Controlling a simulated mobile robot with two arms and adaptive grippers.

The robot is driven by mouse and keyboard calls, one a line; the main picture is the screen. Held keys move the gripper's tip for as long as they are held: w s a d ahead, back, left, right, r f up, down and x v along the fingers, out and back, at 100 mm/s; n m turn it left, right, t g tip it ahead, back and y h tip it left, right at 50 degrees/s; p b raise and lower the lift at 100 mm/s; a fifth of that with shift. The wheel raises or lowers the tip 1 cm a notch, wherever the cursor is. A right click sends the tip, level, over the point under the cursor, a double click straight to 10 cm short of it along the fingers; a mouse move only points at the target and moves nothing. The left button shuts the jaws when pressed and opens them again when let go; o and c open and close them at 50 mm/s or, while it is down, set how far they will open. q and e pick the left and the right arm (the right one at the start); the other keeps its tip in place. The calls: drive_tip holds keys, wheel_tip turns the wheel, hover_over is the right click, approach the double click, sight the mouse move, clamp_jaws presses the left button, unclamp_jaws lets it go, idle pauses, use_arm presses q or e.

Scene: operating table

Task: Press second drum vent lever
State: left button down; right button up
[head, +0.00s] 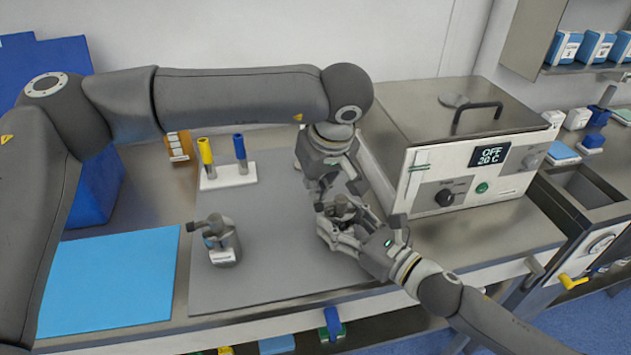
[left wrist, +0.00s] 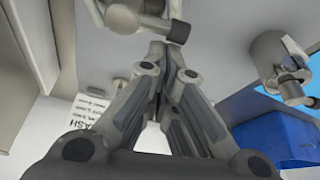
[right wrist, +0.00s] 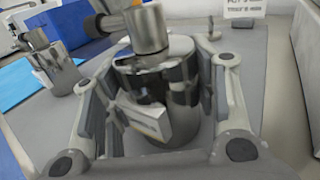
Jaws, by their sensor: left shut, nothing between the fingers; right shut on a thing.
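One metal drum (head: 346,208) with a dark top fitting stands on the grey mat, partly hidden by both grippers. My right gripper (head: 341,222) is shut around its body; the right wrist view shows the steel drum (right wrist: 178,112) upright between the fingers, with its label and top lever fitting (right wrist: 148,30). My left gripper (head: 322,203) is shut and empty, pointing down beside the drum's top. In the left wrist view its closed fingertips (left wrist: 160,50) are close to the lever fitting (left wrist: 150,20); I cannot tell whether they touch. Another drum (head: 222,245) stands apart to the left.
A white stand (head: 228,177) with a yellow and a blue handle is behind the left drum. A blue sheet (head: 108,280) lies at the left. A steel bath (head: 455,150) reading OFF stands right of the mat. The mat's front is clear.

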sight(318, 209)
use_arm(q)
drive_tip(key=shift+s+n+y, duration=0.3)
drive_tip(key=shift+s+n, duration=0.1)
drive_tip(key=shift+n, duration=0.6)
drive_tip(key=shift+s, duration=0.1)
drive_tip(key=shift+s+d, duration=0.15)
drive_tip(key=shift+s, duration=0.75)
drive_tip(key=shift+s+d, duration=0.55)
drive_tip(key=shift+s, duration=0.2)
drive_tip(key=shift+s+d, duration=0.5)
drive_tip(key=shift+d, duration=0.4)
